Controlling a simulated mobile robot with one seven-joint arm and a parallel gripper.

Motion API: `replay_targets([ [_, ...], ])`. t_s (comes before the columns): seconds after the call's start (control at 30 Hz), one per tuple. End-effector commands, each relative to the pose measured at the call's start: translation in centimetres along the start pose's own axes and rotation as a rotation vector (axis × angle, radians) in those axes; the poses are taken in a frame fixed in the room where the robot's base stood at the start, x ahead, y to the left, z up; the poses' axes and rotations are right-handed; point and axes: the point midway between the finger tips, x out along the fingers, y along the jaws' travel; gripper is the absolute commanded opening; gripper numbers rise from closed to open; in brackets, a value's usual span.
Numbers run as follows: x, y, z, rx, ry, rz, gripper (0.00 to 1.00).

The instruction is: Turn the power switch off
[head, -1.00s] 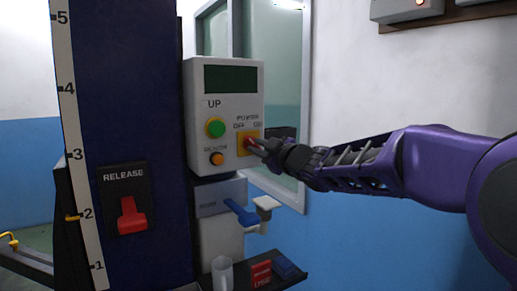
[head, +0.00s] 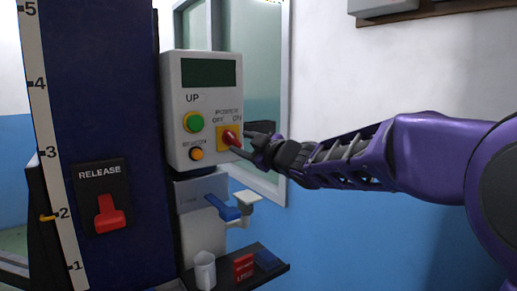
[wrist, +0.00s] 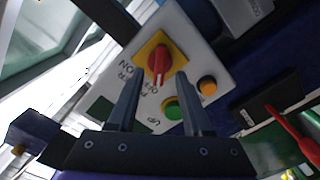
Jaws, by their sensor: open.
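The power switch (head: 230,138) is a red rotary knob on a yellow plate, on the front of a light grey control box (head: 203,78). OFF and ON are lettered above it. In the wrist view, the knob (wrist: 159,60) has a white mark that points down in the picture, roughly toward the OFF lettering. My gripper (head: 252,142) is just right of the knob in the head view. In the wrist view its two fingers (wrist: 163,84) are spread apart with nothing between them, and the knob shows beyond the tips. Whether a finger touches it is unclear.
A green UP button (head: 193,122) and an orange button (head: 196,154) sit left of the knob. Below are a blue lever (head: 225,207) and a small shelf (head: 262,281) with a cup. A red RELEASE lever (head: 109,214) is on the dark column. A window stands behind.

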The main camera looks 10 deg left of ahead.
Motion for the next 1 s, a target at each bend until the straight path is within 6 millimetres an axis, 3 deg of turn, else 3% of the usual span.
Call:
replay_targets([
  [0.2,-4.8,0.1,-0.1,-0.003,-0.003,0.003,0.5],
  [0.4,-7.9,0.1,0.0,-0.002,-0.002,0.001,0.5],
  [0.6,-9.1,0.0,-0.1,-0.001,0.0,0.0,0.5],
  [1.0,-9.3,0.5,0.2,0.013,-0.006,0.017,0.5],
])
